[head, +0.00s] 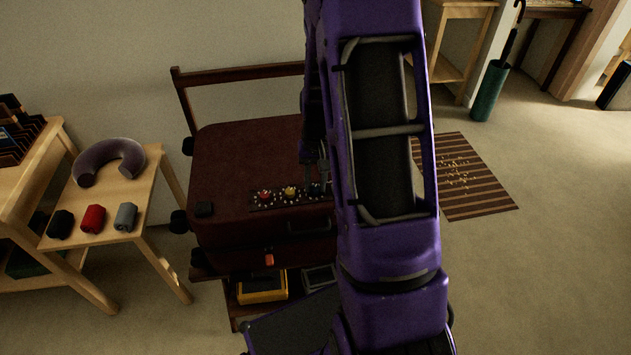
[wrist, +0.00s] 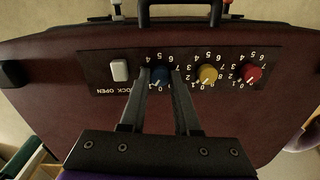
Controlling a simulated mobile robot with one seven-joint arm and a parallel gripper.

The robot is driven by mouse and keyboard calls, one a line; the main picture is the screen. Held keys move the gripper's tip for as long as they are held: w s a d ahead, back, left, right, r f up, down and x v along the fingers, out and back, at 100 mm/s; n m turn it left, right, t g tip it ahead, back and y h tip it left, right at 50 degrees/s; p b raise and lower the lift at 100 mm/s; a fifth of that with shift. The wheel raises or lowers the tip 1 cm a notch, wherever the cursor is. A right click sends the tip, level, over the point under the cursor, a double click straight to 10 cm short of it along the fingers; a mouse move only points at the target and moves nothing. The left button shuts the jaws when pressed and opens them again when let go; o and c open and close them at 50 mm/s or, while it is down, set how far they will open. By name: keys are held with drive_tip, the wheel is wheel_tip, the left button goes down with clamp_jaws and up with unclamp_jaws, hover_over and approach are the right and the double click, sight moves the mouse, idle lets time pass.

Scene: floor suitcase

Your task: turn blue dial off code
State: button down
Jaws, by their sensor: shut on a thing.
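A dark red suitcase (head: 240,150) lies with a black lock panel (wrist: 100,85) carrying a row of dials. In the wrist view the blue dial (wrist: 160,75) sits between the white switch and the yellow dial (wrist: 208,75). The red dial (wrist: 252,74) is at the row's right end. My gripper (wrist: 161,73) is shut on the blue dial, one finger on each side. The fingers hide some of the numbers around it, and its exact setting is hard to read. In the head view my gripper (head: 317,180) is over the panel's right part, partly behind my arm.
The white switch (wrist: 119,71) stands close beside the left finger, by the words LOCK OPEN. The suitcase handle (wrist: 190,10) rises near the panel. A small table (head: 150,190) with a neck pillow (head: 108,160) and rolled items stands left.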

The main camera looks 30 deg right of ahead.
sight(318, 188)
idle(0.4)
drive_tip(key=c, duration=0.6)
unclamp_jaws()
drive_tip(key=shift+c, duration=0.2)
wheel_tip(318, 188, up, 18)
drive_tip(key=p, duration=0.3)
drive_tip(key=shift+s+d+f, duration=0.15)
drive_tip(key=shift+d+f, duration=0.1)
drive_tip(key=shift+d, duration=0.05)
